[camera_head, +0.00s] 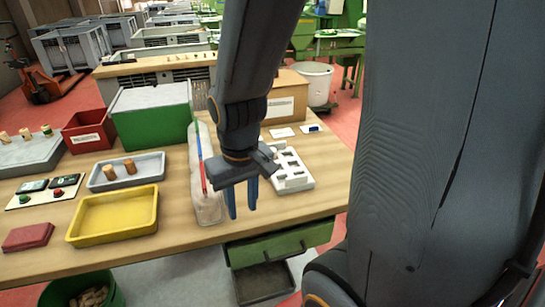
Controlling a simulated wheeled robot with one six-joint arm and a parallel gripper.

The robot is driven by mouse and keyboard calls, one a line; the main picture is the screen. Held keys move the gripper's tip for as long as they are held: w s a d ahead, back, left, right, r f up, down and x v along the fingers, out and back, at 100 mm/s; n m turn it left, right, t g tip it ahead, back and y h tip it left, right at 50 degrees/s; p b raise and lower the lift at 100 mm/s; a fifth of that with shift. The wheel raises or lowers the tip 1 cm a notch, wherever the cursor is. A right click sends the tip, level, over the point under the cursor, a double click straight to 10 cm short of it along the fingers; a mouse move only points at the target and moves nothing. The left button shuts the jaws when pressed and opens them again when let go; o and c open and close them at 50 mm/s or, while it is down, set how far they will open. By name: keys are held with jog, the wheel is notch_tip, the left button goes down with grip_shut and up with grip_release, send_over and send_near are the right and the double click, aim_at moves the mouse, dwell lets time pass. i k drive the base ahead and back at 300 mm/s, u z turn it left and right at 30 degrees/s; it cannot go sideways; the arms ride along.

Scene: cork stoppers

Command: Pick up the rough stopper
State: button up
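Two brown cork stoppers stand in a grey tray on the wooden table: a right one (130,166) and a left one (109,173). The grey tray (150,179) is left of my gripper. Several more stoppers, such as one (24,134), stand on a grey block at the far left. I cannot tell from this view which stopper is rough.
A yellow tray (148,222), red box (88,127), green box (150,130) and white slotted rack (295,180) are on the table. A green bin (118,297) holds corks below.

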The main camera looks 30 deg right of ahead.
aim_at(128, 164)
jog(key=u, duration=0.25)
jog(key=k, duration=0.55)
jog(key=z, duration=0.7)
jog(key=i, duration=0.5)
jog(key=u, duration=0.3)
jog(key=k, duration=0.5)
jog(key=u, duration=1.05)
jog(key=i, duration=1.35)
jog(key=z, duration=0.65)
